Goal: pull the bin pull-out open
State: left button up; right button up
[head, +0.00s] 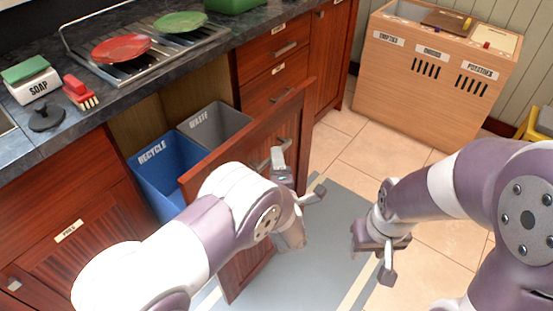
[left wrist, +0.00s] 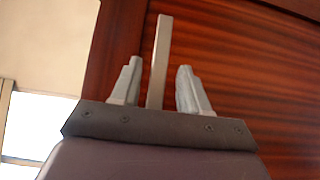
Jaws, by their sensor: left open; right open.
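The bin pull-out (head: 225,150) has a reddish wooden front and stands out from the cabinet row. A blue RECYCLE bin (head: 165,170) and a grey WASTE bin (head: 218,122) show behind the front. My left gripper (head: 297,178) is at the outer face of the front, by its grey bar handle (head: 262,165). In the left wrist view the handle (left wrist: 160,50) stands between the two spread fingers of the left gripper (left wrist: 157,85), with gaps on both sides. My right gripper (head: 382,252) is open and empty over the floor at the right.
The counter (head: 60,150) holds a soap box (head: 35,86), a red brush (head: 78,90), a rack with a red plate (head: 121,48) and a green plate (head: 180,22). A wooden bin cabinet (head: 430,85) stands at the back right. Tiled floor between is clear.

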pick_arm(q)
jog(key=s+d, duration=0.1)
jog(key=s, duration=1)
jog(key=shift+s+d+p, duration=0.25)
jog(key=shift+s+p, duration=0.05)
jog(key=shift+p, duration=0.05)
